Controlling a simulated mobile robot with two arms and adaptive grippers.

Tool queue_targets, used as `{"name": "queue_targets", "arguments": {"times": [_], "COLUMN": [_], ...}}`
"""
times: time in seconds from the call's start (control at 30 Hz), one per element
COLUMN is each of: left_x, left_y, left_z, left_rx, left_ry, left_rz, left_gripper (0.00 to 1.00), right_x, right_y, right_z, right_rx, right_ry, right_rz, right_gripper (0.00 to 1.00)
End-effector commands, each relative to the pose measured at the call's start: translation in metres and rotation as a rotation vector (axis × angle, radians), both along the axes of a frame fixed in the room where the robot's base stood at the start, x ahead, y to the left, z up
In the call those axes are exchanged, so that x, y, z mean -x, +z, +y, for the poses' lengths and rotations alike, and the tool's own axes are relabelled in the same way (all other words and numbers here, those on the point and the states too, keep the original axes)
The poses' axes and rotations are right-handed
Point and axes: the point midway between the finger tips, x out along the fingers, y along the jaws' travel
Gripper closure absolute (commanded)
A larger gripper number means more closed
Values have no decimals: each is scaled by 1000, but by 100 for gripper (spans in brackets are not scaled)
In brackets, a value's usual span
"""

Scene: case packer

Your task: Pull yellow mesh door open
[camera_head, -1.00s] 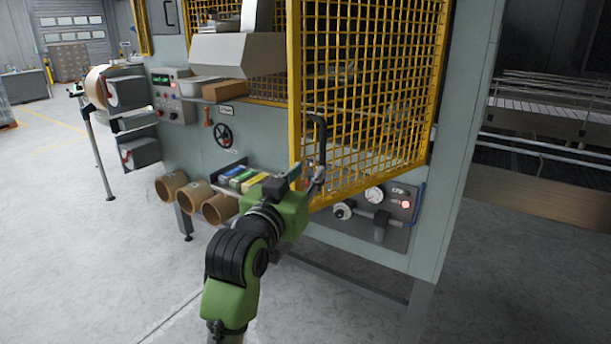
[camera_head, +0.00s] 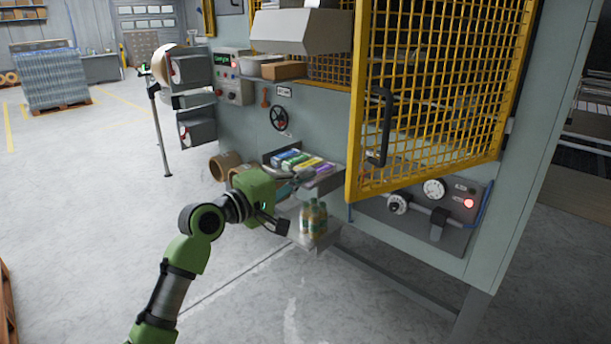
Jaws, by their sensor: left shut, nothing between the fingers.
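The yellow mesh door (camera_head: 440,85) is at the upper right of the head view. It stands ajar, its left edge swung out from the grey machine. A black upright bar handle (camera_head: 380,128) is on the door near its left edge, with nothing holding it. My left gripper (camera_head: 300,181) is shut and empty, to the left of and below the handle, in front of the small product shelf. It is clear of the door, and its fingers are small and partly blended with the shelf behind. My right gripper is not in view.
Coloured packs (camera_head: 297,160) lie on a shelf left of the door. Bottles (camera_head: 314,219) stand on a lower ledge by my gripper. A gauge panel (camera_head: 420,205) is below the door. A handwheel (camera_head: 279,118) is on the machine front. The floor in front is open.

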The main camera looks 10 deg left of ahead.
Motion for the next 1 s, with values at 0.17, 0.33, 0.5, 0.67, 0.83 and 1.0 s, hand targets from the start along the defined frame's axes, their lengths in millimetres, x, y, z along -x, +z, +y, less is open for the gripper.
{"name": "queue_targets", "arguments": {"times": [0.17,0.33,0.5,0.67,0.83,1.0], "left_x": [-6,-19,-41,-61,-80,-68], "left_y": [-3,-1,0,-1,-2,1], "left_z": [6,-5,-22,-38,-53,-65], "left_rx": [107,110,108,108,106,103], "left_ry": [-14,-16,-15,-16,-15,-16], "left_rz": [68,71,70,70,70,69], "left_gripper": [100,100,100,100,100,100], "right_x": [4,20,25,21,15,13], "right_y": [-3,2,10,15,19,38], "right_z": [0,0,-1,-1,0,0], "right_rx": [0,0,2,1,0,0], "right_ry": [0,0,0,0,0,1], "right_rz": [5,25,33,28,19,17], "right_gripper": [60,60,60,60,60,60]}}
